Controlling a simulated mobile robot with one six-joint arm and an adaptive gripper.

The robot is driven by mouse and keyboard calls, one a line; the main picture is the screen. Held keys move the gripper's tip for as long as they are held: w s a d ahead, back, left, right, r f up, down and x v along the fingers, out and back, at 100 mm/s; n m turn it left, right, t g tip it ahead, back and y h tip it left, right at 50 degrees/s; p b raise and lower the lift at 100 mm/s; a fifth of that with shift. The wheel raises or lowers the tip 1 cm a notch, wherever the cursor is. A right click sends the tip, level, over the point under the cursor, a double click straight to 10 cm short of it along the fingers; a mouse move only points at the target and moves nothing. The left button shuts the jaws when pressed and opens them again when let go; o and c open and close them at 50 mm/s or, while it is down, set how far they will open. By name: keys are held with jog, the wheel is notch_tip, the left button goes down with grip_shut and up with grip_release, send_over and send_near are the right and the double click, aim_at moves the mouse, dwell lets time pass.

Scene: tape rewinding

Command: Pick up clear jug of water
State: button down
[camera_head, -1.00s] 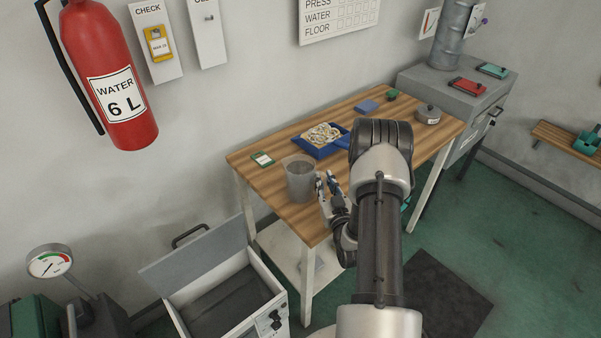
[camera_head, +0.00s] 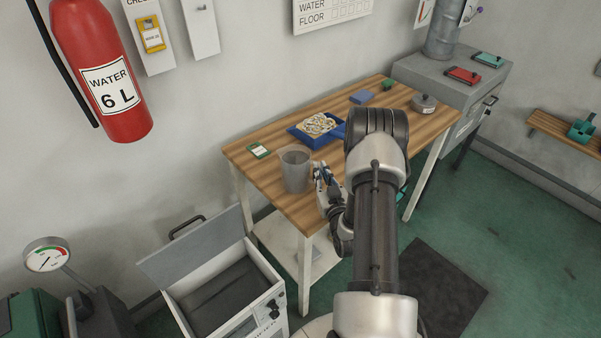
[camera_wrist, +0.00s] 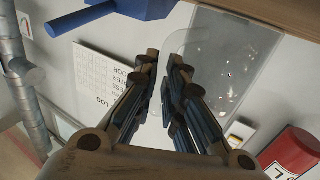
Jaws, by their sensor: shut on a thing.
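The clear jug (camera_head: 296,172) stands upright on the wooden table near its front left corner, its walls grey and see-through. I cannot make out the water level. My gripper (camera_head: 320,177) is at table height at the jug's right side, shut on the jug at its handle side. In the wrist view the jug (camera_wrist: 232,62) fills the upper right, and my fingers (camera_wrist: 164,78) reach up to its near edge.
An open-lidded case (camera_head: 222,293) stands below left. The wall is close behind.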

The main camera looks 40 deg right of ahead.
jog(key=shift+r, duration=0.15)
notch_tip(320, 180, up, 20)
jog(key=p, duration=0.5)
jog(key=c, duration=2.3)
grip_release()
grip_shut()
